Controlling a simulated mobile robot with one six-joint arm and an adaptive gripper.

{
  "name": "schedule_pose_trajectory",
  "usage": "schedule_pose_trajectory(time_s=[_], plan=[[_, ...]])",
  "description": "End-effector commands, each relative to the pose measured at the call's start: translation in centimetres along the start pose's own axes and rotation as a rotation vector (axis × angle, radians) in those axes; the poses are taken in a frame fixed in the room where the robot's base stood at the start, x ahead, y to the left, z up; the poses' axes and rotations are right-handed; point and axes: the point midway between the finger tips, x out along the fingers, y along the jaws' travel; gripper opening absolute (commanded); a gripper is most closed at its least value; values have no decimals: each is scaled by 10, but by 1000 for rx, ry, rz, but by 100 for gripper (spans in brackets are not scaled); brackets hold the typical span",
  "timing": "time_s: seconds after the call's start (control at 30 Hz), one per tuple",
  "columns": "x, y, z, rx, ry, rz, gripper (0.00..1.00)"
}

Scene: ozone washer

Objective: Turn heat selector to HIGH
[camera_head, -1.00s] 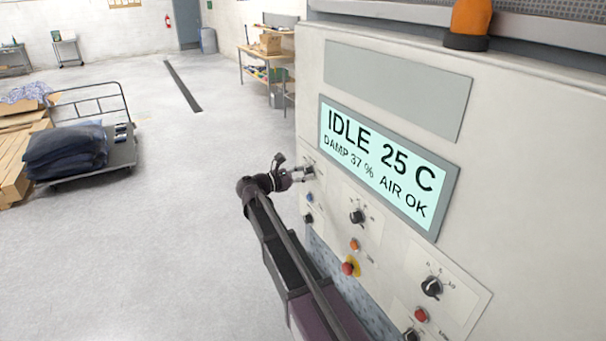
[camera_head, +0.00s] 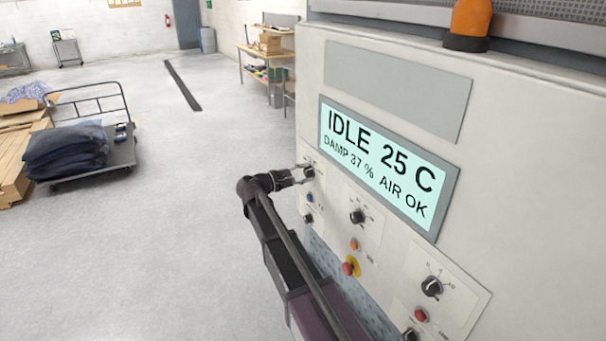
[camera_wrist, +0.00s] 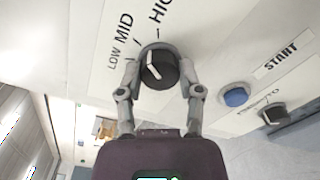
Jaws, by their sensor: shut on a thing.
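The heat selector (camera_wrist: 161,72) is a round black knob with a white pointer line, in the middle of the wrist view. LOW, MID and a partly cut-off HIGH are printed around it. Its pointer leans up-left, roughly toward the MID mark; the exact setting is hard to tell. My gripper (camera_wrist: 163,66) has one finger on each side of the knob and is shut on it. In the head view my gripper (camera_head: 304,173) is at the upper-left knob of the panel, mostly covering it.
A blue button (camera_wrist: 235,95) by a START label and another black knob (camera_wrist: 273,113) lie right of the selector. The display (camera_head: 385,165) reads IDLE 25 C. More knobs and a red button (camera_head: 348,268) sit lower. A loaded cart (camera_head: 120,160) stands left on open floor.

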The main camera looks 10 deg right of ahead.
Motion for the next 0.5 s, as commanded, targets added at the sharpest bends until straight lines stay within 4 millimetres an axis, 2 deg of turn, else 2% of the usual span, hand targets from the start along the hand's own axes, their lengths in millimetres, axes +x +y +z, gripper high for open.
schedule_pose_trajectory(time_s=[0.3, 0.5], plan=[[1, -1, 1, 283, 3, -4, 0], [1, -1, 1, 408, 5, -4, 0]])
